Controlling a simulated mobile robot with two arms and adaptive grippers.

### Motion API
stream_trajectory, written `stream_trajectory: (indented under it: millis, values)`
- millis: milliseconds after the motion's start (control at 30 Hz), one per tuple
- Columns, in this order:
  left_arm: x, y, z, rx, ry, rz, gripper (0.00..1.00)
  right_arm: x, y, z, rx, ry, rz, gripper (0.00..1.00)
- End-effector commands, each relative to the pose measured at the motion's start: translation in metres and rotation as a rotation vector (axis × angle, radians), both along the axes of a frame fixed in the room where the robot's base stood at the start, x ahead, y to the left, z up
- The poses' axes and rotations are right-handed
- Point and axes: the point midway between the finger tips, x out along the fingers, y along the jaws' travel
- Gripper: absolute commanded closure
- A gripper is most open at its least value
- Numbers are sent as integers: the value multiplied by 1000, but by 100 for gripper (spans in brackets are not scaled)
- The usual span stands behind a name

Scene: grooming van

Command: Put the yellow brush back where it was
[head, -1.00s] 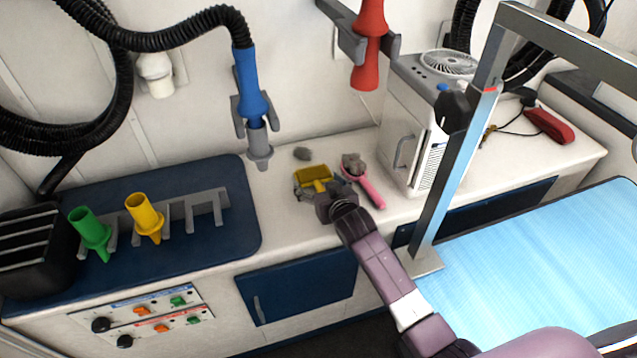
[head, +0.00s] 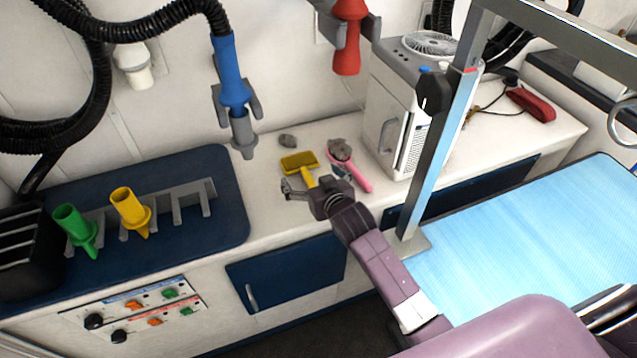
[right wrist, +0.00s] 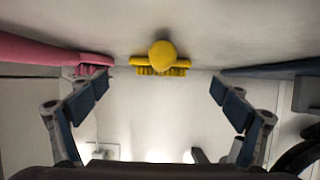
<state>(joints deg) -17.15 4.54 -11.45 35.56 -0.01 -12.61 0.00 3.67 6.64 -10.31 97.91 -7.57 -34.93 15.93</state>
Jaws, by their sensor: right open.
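The yellow brush (head: 299,163) lies on the white counter, its head toward the wall and its handle toward my right gripper. My right gripper (head: 315,178) is open and empty at the handle end. In the right wrist view the yellow brush (right wrist: 160,58) shows ahead, end-on, between the two spread fingers (right wrist: 160,100) and apart from them. A pink brush (head: 357,178) with grey fluff on its head lies just to the right; it also shows at the left of the right wrist view (right wrist: 60,52). My left gripper is not in view.
A grey tuft (head: 287,141) lies behind the yellow brush. A blue mat (head: 225,175) with a nozzle rack (head: 195,203) is to the left. A blue nozzle (head: 233,85) and red nozzle (head: 348,35) hang above. A white cabinet (head: 390,130) and metal post (head: 432,150) stand to the right.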

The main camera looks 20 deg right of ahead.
Motion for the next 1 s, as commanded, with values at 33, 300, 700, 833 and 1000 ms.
stream_trajectory:
  millis: [33,300,700,833,1000]
  values:
    - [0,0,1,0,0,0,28,-10,-1,4,0,0,0,7]
    - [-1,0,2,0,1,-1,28,-49,-2,22,1,-1,-1,7]
    - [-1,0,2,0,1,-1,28,-65,-3,29,1,0,-1,7]
    - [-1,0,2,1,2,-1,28,-65,-3,29,0,0,-1,7]
    - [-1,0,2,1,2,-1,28,-64,-3,29,0,-1,-1,7]
